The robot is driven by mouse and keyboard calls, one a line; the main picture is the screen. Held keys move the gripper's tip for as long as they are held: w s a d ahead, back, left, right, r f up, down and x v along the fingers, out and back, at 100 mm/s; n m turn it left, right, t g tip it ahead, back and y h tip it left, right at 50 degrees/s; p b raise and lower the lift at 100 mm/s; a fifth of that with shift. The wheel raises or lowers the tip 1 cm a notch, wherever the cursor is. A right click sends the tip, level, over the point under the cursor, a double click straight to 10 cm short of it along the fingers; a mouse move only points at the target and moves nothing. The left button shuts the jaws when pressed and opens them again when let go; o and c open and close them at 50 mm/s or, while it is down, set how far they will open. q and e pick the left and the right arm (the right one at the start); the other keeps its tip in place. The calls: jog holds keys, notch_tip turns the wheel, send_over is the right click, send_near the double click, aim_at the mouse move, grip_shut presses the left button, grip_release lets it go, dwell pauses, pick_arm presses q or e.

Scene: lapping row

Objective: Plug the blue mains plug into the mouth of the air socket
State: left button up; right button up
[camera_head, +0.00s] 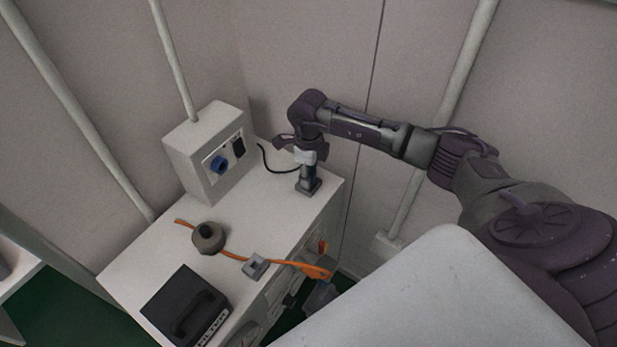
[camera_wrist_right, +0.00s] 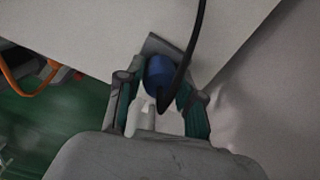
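The blue mains plug (camera_wrist_right: 158,76) shows in the right wrist view between the two fingers of my right gripper (camera_wrist_right: 160,90), with a black cable running up from it. Whether the fingers press on it is unclear. The white wall box (camera_head: 190,158) carries a blue round socket (camera_head: 218,164) and a dark socket (camera_head: 238,146). Their labels are too small to read, so I cannot tell which is the air socket. My left gripper is out of view.
The white bench (camera_head: 135,265) holds a grey round item (camera_head: 208,237) on an orange strap (camera_head: 234,256), a small grey block (camera_head: 256,266) and a black case (camera_head: 186,305). A black cable (camera_head: 268,163) lies between box and gripper. Clear bench surface lies before the box.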

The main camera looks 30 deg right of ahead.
grip_shut()
